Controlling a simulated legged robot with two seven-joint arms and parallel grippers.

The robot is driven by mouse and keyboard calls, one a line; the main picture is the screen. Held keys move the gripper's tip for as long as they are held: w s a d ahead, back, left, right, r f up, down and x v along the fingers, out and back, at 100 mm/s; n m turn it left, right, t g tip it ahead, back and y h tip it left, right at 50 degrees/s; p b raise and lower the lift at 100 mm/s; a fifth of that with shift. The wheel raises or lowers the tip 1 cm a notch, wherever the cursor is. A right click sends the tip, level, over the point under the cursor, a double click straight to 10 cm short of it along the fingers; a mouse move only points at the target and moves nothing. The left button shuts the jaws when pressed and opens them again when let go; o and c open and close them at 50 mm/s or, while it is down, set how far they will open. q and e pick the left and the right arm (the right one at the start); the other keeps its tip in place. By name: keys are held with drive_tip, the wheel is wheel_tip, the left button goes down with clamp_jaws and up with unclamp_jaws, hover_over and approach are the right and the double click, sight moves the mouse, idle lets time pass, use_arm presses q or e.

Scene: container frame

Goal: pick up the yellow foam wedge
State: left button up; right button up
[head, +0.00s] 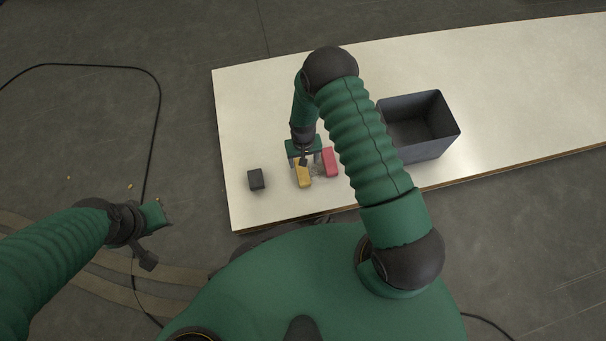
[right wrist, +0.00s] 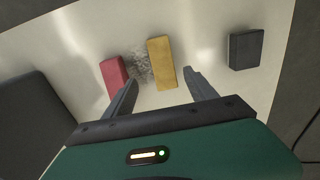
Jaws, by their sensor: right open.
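The yellow foam wedge (head: 304,177) lies on the white table near its front edge. In the right wrist view the yellow wedge (right wrist: 161,62) shows as a long block between and just beyond my fingertips. My right gripper (head: 304,160) is above the wedge's far end, pointing down. In the right wrist view the right gripper (right wrist: 161,77) has its fingers spread apart with nothing held; I cannot tell how high it is above the table. My left gripper (head: 150,238) is at the left, off the table over the floor; its jaws are unclear.
A red block (head: 330,162) lies close to the right of the wedge, with a crumpled greyish thing (right wrist: 141,64) between them. A black block (head: 256,179) lies to the left. A dark open bin (head: 434,148) stands at the right. A cable (head: 156,115) lies on the floor.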

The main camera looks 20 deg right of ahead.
drive_tip(key=f, duration=0.1)
drive_tip(key=f+b, duration=0.1)
drive_tip(key=f, duration=0.2)
drive_tip(key=shift+a+f+b, duration=0.2)
drive_tip(key=shift+a+b, duration=0.1)
drive_tip(key=shift+b, duration=0.05)
drive_tip(key=f+b, duration=0.4)
drive_tip(key=f, duration=0.1)
drive_tip(key=shift+w+f+b, duration=0.2)
drive_tip(key=shift+b, duration=0.2)
drive_tip(key=shift+r, duration=0.25)
use_arm(q)
drive_tip(key=s+x, duration=0.1)
drive_tip(key=x, duration=0.6)
drive_tip(key=shift+s+a+f, duration=0.25)
drive_tip(key=shift+s+f, duration=0.05)
drive_tip(key=shift+s, duration=0.05)
use_arm(e)
drive_tip(key=c, duration=1.4)
